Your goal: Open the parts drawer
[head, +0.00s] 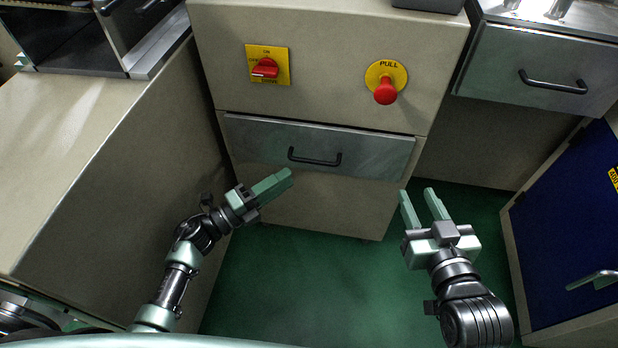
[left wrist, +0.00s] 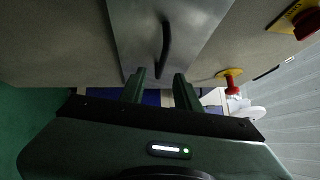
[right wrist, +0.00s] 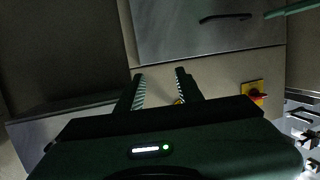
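A grey metal drawer (head: 375,156) with a black bar handle (head: 315,160) is closed in the beige cabinet ahead. A second grey drawer (head: 500,65) with a black handle (head: 553,86) is closed at the upper right; no label shows which is the parts drawer. My left gripper (head: 288,174) is just below and left of the middle handle in the head view. In the left wrist view its fingers are apart and empty, with the handle (left wrist: 165,48) ahead of them, not between them. My right gripper (head: 418,193) is open and empty, low and right of the middle drawer.
Above the middle drawer are a red rotary switch (head: 265,68) on a yellow plate and a red pull knob (head: 385,92). A beige counter (head: 65,150) stands on the left and a blue-doored cabinet (head: 565,220) on the right. Green floor (head: 310,275) between them is clear.

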